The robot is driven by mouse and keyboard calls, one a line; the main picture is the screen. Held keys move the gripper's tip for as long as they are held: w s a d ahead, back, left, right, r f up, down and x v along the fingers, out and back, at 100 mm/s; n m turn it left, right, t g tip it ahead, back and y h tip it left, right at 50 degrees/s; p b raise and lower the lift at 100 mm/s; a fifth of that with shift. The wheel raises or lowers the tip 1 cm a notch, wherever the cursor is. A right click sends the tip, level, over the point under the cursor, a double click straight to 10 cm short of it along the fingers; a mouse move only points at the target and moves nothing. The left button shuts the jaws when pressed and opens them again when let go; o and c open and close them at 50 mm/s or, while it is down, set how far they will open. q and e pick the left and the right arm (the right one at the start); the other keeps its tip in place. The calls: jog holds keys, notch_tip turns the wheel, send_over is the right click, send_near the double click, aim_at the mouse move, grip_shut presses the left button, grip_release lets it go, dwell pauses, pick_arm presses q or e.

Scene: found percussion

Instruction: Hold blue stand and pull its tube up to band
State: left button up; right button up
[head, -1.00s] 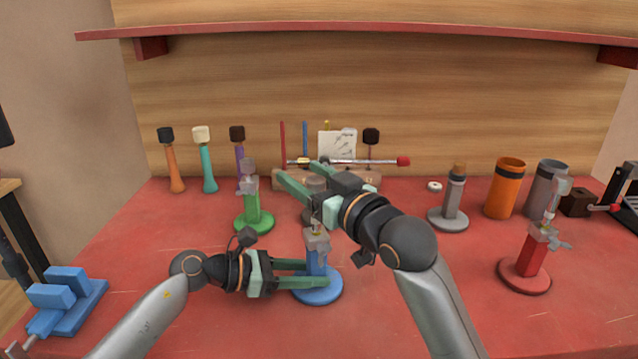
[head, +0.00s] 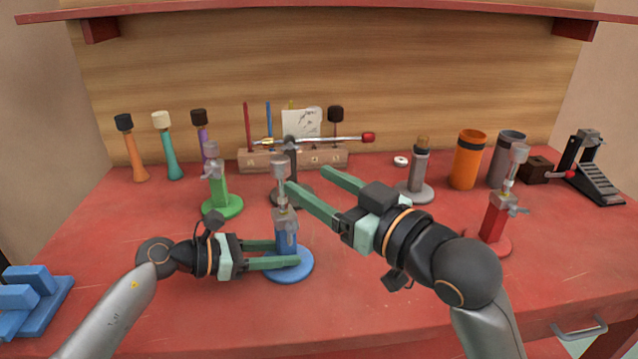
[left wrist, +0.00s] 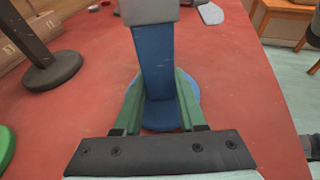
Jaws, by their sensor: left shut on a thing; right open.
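The blue stand (head: 290,268) has a round blue base, a blue post and a grey clamp on top, with a grey tube (head: 280,168) rising upright from the clamp. My left gripper (head: 288,253) is shut on the post, low down, just above the base. In the left wrist view the blue post (left wrist: 157,65) stands between its green fingers. My right gripper (head: 308,186) is open and empty, to the right of the tube, its fingers pointing up and left. A band on the tube is too small to make out.
A green stand (head: 222,206) is to the left, a black stand (head: 290,190) behind, and a grey stand (head: 418,178) and red stand (head: 495,220) to the right. A wooden rack (head: 255,160) with a mallet lies behind. Blue blocks (head: 35,290) sit front left.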

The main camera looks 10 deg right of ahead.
pick_arm(q)
jog(key=o, duration=1.1)
jog(key=shift+c, duration=0.2)
jog(key=shift+a, duration=0.1)
